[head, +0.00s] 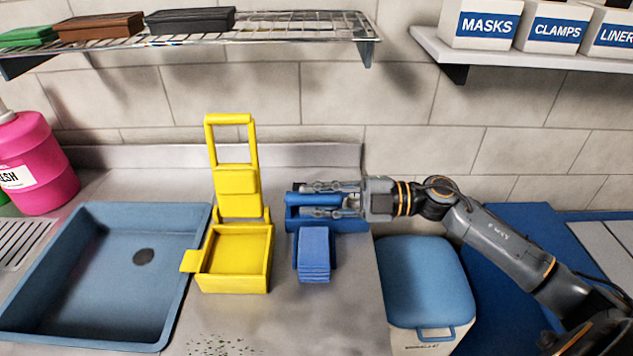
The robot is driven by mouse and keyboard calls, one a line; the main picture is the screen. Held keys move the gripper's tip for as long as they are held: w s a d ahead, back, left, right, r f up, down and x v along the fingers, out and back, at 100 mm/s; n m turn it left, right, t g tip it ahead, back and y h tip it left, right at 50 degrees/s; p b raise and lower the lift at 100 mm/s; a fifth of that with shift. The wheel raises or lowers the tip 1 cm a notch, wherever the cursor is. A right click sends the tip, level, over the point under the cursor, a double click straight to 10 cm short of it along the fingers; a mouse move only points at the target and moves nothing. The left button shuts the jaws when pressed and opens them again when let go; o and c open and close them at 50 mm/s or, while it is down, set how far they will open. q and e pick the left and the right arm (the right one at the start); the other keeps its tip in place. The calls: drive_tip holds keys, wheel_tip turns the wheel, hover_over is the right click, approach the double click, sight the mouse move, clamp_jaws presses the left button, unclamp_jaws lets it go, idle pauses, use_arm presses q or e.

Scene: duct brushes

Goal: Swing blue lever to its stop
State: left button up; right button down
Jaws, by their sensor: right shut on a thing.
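My right gripper (308,200) reaches in from the right over a blue device on the steel counter. Its two fingers are shut on a blue bar, the blue lever (325,199), which lies low across the back of the device. The fingers and wrist hide part of the lever and its pivot. The blue body (340,225) shows below the fingers. A ribbed blue block (314,255) sits at its front. My left gripper is not in view.
A yellow device (235,250) with an upright yellow handle (231,140) stands just left of the blue one. A blue sink (80,270) is further left, a lidded blue bin (425,280) at right. A wire shelf (300,25) hangs above. The counter's front is mostly free.

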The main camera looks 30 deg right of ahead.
drive_tip(key=s+a+f+n+b, duration=0.1)
drive_tip(key=s+f+n+b, duration=0.1)
drive_tip(key=f+b, duration=0.4)
drive_tip(key=s+a+f+n+b, duration=0.1)
drive_tip(key=s+f+n+b, duration=0.1)
drive_tip(key=f+n+b, duration=0.3)
drive_tip(key=shift+s+f+b, duration=0.35)
drive_tip(key=shift+f, duration=1.15)
drive_tip(key=shift+a+f, duration=0.15)
drive_tip(key=c, duration=1.3)
unclamp_jaws()
drive_tip(key=shift+o, duration=0.7)
drive_tip(key=v, duration=1.2)
